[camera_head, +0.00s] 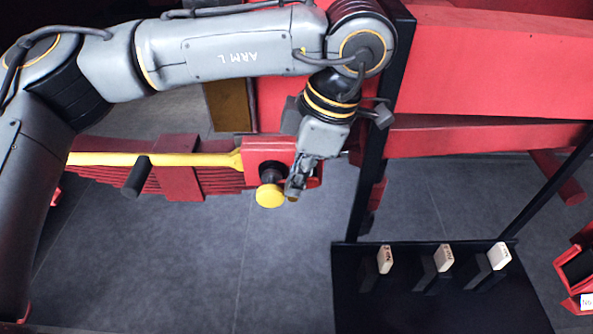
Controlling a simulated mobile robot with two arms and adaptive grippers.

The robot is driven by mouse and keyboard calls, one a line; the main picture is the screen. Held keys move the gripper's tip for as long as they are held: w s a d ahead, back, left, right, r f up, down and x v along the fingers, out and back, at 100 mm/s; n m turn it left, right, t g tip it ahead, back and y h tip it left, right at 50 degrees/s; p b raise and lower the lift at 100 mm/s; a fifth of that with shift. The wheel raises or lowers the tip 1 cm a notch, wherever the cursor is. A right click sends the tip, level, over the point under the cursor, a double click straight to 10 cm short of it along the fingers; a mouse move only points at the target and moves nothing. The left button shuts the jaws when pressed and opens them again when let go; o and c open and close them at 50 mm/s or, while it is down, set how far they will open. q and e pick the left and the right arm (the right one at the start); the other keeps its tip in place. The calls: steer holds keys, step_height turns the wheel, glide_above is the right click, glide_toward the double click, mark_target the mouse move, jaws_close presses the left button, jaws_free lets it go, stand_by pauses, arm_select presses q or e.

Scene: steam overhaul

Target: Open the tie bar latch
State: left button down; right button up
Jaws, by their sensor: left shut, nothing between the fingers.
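A yellow bar (205,160) runs level along the left, in front of a red stack of leaves, with a black handle (137,176) sticking out of it. Its right end meets a red block (262,150). A yellow round knob (270,195) on a black stem sits at the front of this block; it looks like the latch, though I cannot be sure. My left gripper (294,190) points down just right of the knob, shut and empty. It hides part of the block. I cannot tell whether it touches the knob. My right gripper is out of view.
A black stand (450,310) at the lower right carries several black levers with pale tags (445,258). A black upright post (365,190) stands right of my gripper. Red beams (490,65) fill the upper right. Grey floor (200,260) is clear below the bar.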

arm_select(q)
steer(key=shift+f, duration=0.1)
steer(key=shift+f+b, duration=0.15)
steer(key=shift+b, duration=0.3)
steer(key=h+b, duration=0.4)
steer(key=b, duration=0.1)
steer(key=a+f+h+b, duration=0.1)
steer(key=b, duration=0.2)
steer(key=shift+h, duration=0.4)
steer(key=shift+r+b, duration=0.1)
steer(key=shift+b, duration=0.25)
steer(key=shift+r+h, duration=0.2)
steer(key=shift+h, duration=0.2)
steer(key=shift+r, duration=0.1)
